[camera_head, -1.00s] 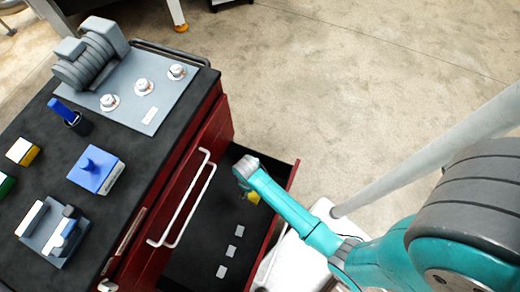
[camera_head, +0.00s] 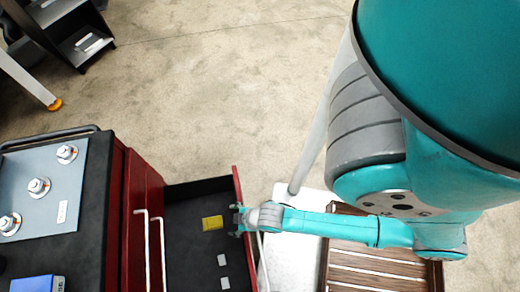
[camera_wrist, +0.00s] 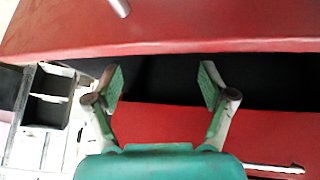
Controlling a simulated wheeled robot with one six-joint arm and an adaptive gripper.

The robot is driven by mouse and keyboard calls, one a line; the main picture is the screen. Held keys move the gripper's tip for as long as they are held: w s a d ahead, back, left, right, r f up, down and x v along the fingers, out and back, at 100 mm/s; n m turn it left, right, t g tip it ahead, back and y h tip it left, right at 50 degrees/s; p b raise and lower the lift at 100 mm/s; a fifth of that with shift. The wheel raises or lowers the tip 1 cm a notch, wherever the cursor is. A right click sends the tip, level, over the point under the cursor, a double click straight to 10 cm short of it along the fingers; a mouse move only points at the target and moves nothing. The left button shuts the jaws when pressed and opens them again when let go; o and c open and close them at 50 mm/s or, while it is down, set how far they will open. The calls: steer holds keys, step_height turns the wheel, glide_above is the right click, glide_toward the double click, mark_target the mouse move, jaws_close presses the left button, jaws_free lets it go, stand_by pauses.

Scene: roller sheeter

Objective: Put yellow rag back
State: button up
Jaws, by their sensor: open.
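The yellow rag (camera_head: 212,223) lies flat in the open drawer (camera_head: 190,265) of the red tool cart, in the head view. My gripper (camera_head: 238,220) is at the drawer's right wall, just right of the rag and apart from it. In the wrist view my gripper (camera_wrist: 162,85) is open, with nothing between its two fingers. Red panels and a dark gap lie before the fingers there. The rag does not show in the wrist view.
White labels (camera_head: 222,260) lie on the drawer floor. The cart top (camera_head: 95,190) carries a grey plate (camera_head: 70,200) with several white knobs and a blue block (camera_head: 38,284). A slatted brown surface (camera_head: 375,265) is at the lower right.

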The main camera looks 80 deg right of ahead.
steer(key=s+r+t, duration=0.2)
steer(key=s+r, duration=0.1)
steer(key=r, duration=0.7)
steer(key=s+r+m+t, duration=0.1)
steer(key=s+r+t, duration=0.2)
steer(key=r, duration=0.7)
steer(key=s+r+m+t, duration=0.1)
steer(key=s+r+t, duration=0.2)
steer(key=r, duration=0.7)
steer(key=shift+s, duration=0.25)
steer(key=shift+s, duration=0.1)
